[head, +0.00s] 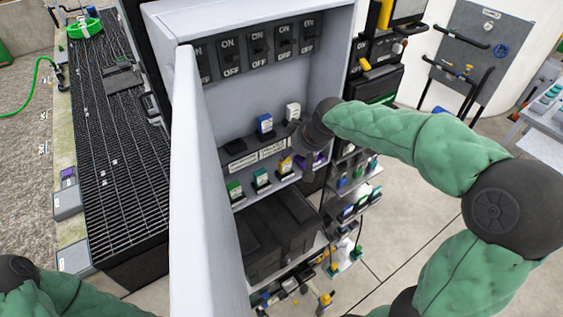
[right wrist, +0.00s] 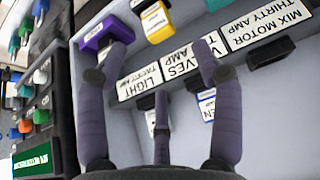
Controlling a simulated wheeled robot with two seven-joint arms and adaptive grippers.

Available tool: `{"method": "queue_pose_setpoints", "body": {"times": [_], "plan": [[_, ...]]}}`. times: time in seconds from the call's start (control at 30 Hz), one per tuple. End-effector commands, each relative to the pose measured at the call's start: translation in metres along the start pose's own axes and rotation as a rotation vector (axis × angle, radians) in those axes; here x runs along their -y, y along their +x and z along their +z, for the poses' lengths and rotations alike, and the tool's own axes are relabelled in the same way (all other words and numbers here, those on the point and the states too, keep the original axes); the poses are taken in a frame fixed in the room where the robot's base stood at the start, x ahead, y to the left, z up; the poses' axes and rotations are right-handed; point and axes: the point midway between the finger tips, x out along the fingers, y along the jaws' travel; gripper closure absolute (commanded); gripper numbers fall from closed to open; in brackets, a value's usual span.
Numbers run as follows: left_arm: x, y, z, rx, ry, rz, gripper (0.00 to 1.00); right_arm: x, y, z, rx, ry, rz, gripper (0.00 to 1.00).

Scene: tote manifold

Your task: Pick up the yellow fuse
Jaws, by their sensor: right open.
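The yellow fuse (head: 286,165) stands in the lower row of fuses inside the open grey cabinet (head: 225,110). In the right wrist view the yellow fuse (right wrist: 158,22) is at the top, with a white label, beyond the fingertips. My right gripper (right wrist: 160,68) is open and empty, its three dark fingers spread in front of a labelled shelf strip. In the head view my right gripper (head: 303,143) reaches into the cabinet from the right, above and right of the yellow fuse; its fingers are partly hard to make out. My left gripper is not visible.
A purple fuse (right wrist: 108,32) sits close to the yellow one, near the left finger. Teal (head: 261,179) and green (head: 234,190) fuses stand to its left. Blue (head: 265,124) and white (head: 292,111) fuses stand above. The open cabinet door (head: 195,200) blocks the left side.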

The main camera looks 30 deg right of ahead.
Motion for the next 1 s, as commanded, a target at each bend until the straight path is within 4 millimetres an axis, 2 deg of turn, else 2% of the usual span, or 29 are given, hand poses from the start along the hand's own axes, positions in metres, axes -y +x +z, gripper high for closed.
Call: {"method": "queue_pose_setpoints", "body": {"times": [0.1, 0.43, 0.73, 1.0], "plan": [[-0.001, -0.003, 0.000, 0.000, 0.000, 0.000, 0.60, 0.001, 0.019, 0.001, 0.005, 0.000, -0.002, 0.33], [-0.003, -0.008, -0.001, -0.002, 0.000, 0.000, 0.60, 0.000, 0.043, -0.001, 0.003, 0.000, -0.001, 0.33], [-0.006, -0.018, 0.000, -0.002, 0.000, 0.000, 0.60, -0.001, 0.080, -0.003, 0.004, -0.001, -0.003, 0.33], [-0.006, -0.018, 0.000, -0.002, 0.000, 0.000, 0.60, -0.001, 0.087, -0.003, 0.000, 0.001, -0.002, 0.33]]}}
